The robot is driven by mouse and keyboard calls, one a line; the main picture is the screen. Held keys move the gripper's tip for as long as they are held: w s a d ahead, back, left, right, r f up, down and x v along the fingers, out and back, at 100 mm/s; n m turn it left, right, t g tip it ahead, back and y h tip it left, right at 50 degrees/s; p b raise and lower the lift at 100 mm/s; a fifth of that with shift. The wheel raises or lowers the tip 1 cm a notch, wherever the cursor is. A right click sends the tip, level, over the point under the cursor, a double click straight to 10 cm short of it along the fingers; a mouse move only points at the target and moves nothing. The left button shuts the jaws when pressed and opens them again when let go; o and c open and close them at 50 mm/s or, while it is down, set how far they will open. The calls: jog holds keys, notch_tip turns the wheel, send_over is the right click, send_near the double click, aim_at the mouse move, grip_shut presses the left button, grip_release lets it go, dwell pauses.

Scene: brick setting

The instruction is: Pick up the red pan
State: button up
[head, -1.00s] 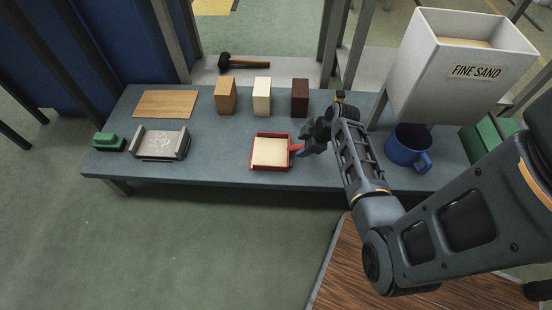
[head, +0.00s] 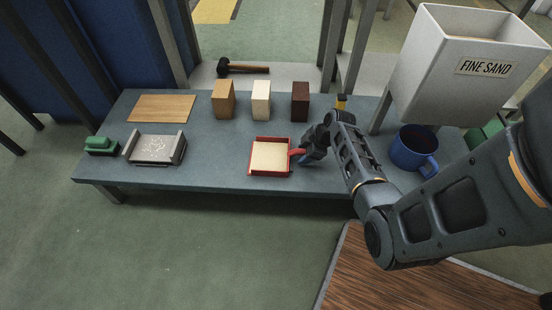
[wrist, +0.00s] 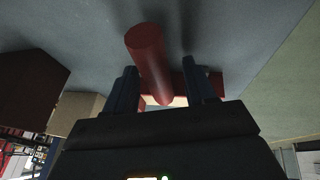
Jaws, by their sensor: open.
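The red pan (head: 251,171) is a square, shallow tray with a pale inside, lying on the grey table near its front edge. Its red handle (head: 297,152) points right, toward my gripper (head: 305,158). In the wrist view the rounded red handle (wrist: 147,50) runs between the two dark fingers of my gripper (wrist: 165,88), which are apart. Part of the pan's red wall (wrist: 214,84) shows beyond the fingers. I cannot tell whether a finger touches the handle. The handle's far part is partly hidden by my gripper in the head view.
Three blocks, tan (head: 224,99), cream (head: 261,100) and dark brown (head: 300,101), stand behind the pan. A blue mug (head: 414,150) and the fine sand hopper (head: 455,75) are at the right. A grey tray (head: 155,149) and green brush (head: 101,146) are at the left.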

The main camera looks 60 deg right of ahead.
grip_shut()
dwell(0.5)
